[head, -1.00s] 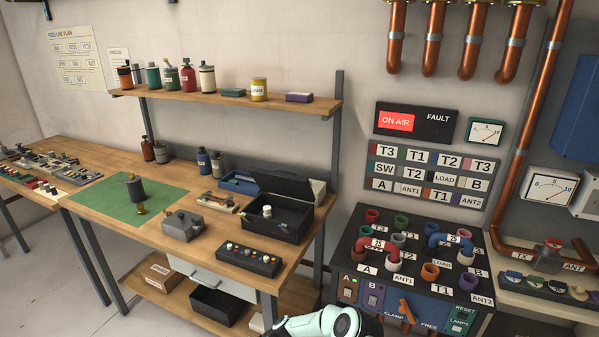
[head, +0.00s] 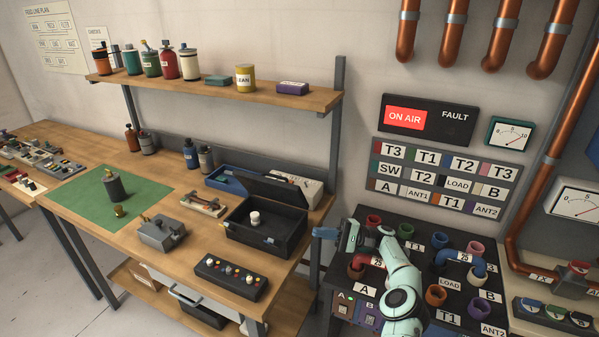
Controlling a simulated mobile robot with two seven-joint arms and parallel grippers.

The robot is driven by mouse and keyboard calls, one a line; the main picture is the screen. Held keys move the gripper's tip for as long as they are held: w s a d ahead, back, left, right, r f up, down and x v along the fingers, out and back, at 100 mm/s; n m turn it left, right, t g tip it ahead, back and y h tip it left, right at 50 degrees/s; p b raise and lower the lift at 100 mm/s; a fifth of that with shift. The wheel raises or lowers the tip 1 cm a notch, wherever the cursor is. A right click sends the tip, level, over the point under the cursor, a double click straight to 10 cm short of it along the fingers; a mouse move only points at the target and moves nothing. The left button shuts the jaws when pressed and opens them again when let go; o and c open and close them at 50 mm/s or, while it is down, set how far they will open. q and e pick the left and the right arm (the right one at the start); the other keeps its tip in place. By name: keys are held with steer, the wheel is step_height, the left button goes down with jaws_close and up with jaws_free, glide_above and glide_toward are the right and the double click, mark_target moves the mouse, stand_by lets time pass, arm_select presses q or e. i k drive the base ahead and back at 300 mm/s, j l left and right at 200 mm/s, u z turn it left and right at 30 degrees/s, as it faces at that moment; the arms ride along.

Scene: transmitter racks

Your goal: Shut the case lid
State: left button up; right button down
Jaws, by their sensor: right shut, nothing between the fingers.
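The black case (head: 232,238) stands open near the right end of the wooden bench. Its dark lid (head: 275,190) is raised along the back edge. A small white-topped item (head: 254,217) sits inside the case. My right gripper (head: 322,233) is shut and empty. It is to the right of the case, apart from it, with its fingers pointing left towards the case. My left gripper is not in view.
A blue tray (head: 232,181) and a pale box (head: 303,190) are behind the case. A black panel with coloured knobs (head: 231,278) lies in front, and a grey box (head: 162,234) stands left. The shelf (head: 215,92) hangs above. A patch panel (head: 410,290) is under my arm.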

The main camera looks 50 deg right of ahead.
mark_target(285, 192)
steer(key=i+l, duration=0.15)
steer(key=l, duration=0.2)
steer(key=i+l, duration=0.15)
steer(key=l, duration=0.25)
steer(key=i+l, duration=0.15)
steer(key=l, duration=0.2)
